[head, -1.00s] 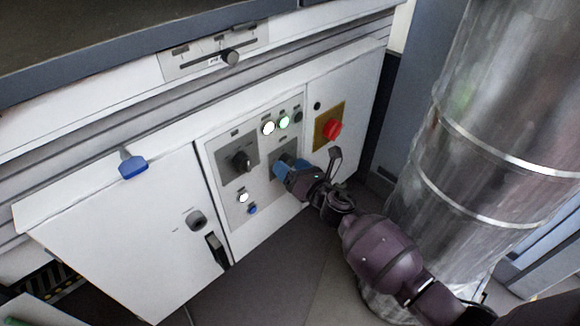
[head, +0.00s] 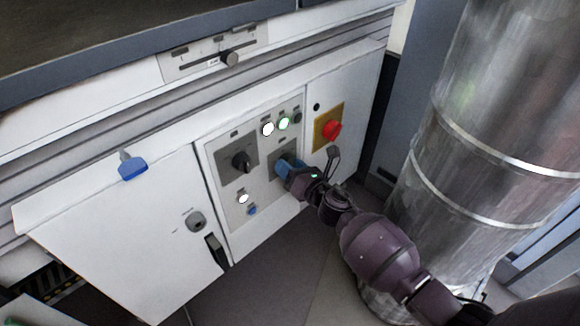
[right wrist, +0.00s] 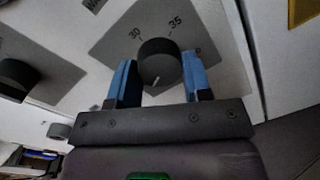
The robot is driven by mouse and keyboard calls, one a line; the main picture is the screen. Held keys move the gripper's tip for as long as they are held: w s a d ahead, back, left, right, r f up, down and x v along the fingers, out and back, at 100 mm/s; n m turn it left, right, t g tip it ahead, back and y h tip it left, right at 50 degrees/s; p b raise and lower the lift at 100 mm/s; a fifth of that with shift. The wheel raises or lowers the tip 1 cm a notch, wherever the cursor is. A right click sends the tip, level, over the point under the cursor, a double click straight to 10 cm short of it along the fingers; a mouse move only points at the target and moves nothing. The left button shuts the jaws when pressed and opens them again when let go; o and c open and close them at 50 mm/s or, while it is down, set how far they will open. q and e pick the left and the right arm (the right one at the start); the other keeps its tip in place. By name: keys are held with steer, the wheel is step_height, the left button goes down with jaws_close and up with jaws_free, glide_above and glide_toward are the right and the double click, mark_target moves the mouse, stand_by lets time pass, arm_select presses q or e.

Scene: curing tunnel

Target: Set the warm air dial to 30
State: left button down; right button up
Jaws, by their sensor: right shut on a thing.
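The warm air dial is a round black knob (right wrist: 160,62) on a grey plate (right wrist: 110,48), with 30 and 35 printed above it in the right wrist view. A short light mark shows low on the knob's face, on the side away from these numbers. My right gripper (right wrist: 161,80) is shut on the knob, one blue finger on each side. In the head view the right gripper (head: 283,166) covers the knob, and part of its grey plate (head: 287,153) shows. The "WA" of a label is visible at the top of the wrist view. My left gripper is not in view.
A second black knob (head: 241,162) sits left of the dial. Lit lamps (head: 284,123) are above, and a red button on a yellow plate (head: 332,129) is to the right. A large metal duct (head: 480,120) stands close to my right arm.

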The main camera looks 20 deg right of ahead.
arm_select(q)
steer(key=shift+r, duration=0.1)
arm_select(e)
steer(key=shift+r, duration=0.1)
arm_select(q)
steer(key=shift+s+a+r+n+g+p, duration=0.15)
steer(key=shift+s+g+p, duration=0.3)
steer(key=shift+p, duration=1.35)
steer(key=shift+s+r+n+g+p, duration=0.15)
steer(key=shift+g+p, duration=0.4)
steer(key=shift+p, duration=1.2)
arm_select(e)
steer(key=shift+d+r+m+g+y, duration=0.1)
steer(key=shift+m+g+y, duration=0.15)
steer(key=shift+m, duration=3.45)
steer(key=shift+r+m+g+y, duration=0.1)
steer(key=shift+m+g+y, duration=0.1)
steer(key=shift+m, duration=3.5)
steer(key=shift+d+m+g+y, duration=0.1)
steer(key=shift+m+g+y, duration=0.15)
steer(key=shift+m, duration=3.45)
steer(key=shift+a, duration=0.1)
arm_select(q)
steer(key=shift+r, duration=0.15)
arm_select(e)
steer(key=o, duration=0.9)
steer(key=shift+o, duration=0.2)
